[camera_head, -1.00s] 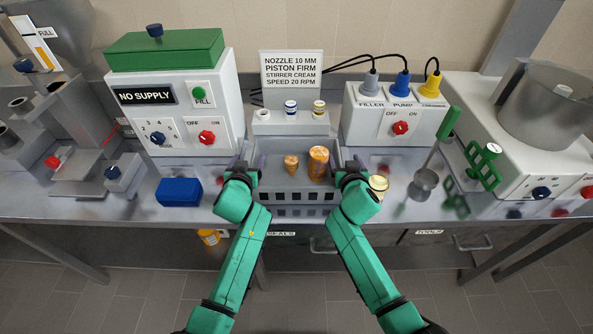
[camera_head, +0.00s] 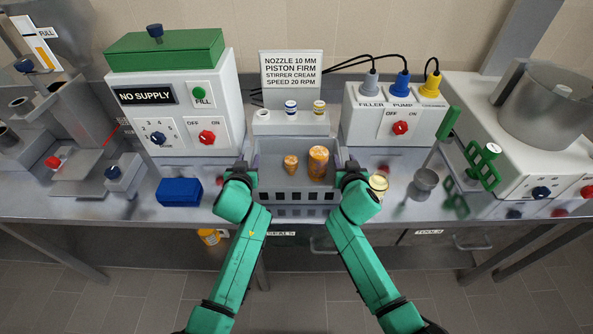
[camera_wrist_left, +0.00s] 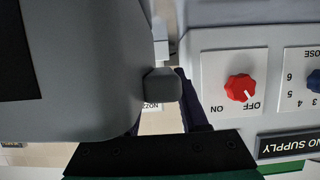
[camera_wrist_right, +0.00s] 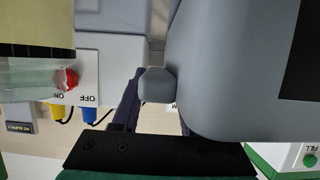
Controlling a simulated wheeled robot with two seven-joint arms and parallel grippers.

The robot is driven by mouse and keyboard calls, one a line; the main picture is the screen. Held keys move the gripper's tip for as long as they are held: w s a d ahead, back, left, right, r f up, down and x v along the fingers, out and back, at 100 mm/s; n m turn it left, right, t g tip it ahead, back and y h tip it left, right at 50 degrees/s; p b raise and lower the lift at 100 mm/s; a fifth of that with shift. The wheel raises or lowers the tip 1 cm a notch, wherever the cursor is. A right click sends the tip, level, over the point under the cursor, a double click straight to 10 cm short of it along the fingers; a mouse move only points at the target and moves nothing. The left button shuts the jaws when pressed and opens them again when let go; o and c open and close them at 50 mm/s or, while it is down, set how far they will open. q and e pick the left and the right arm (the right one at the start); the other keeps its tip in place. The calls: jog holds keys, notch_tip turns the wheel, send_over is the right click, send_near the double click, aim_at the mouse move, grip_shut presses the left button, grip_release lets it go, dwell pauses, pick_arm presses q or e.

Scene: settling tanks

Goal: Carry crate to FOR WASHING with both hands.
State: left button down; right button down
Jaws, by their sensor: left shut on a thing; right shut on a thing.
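The grey crate (camera_head: 296,194) is in the middle of the head view, at the front of the bench, with two orange-brown pieces inside, a small one (camera_head: 291,163) and a larger one (camera_head: 318,162). My left gripper (camera_head: 246,170) is shut on the crate's left side. My right gripper (camera_head: 347,170) is shut on its right side. In the left wrist view a crate lug (camera_wrist_left: 162,85) sits between the fingers. The right wrist view shows a similar lug (camera_wrist_right: 157,85). The crate looks level. I cannot tell whether it touches the bench. No FOR WASHING sign is readable.
A blue block (camera_head: 179,192) lies left of the crate. A jar (camera_head: 378,184) and a metal cup (camera_head: 426,180) stand close on the right. Behind are the NO SUPPLY machine (camera_head: 180,125), a sign (camera_head: 291,72) and the pump box (camera_head: 390,122).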

dwell(0.8)
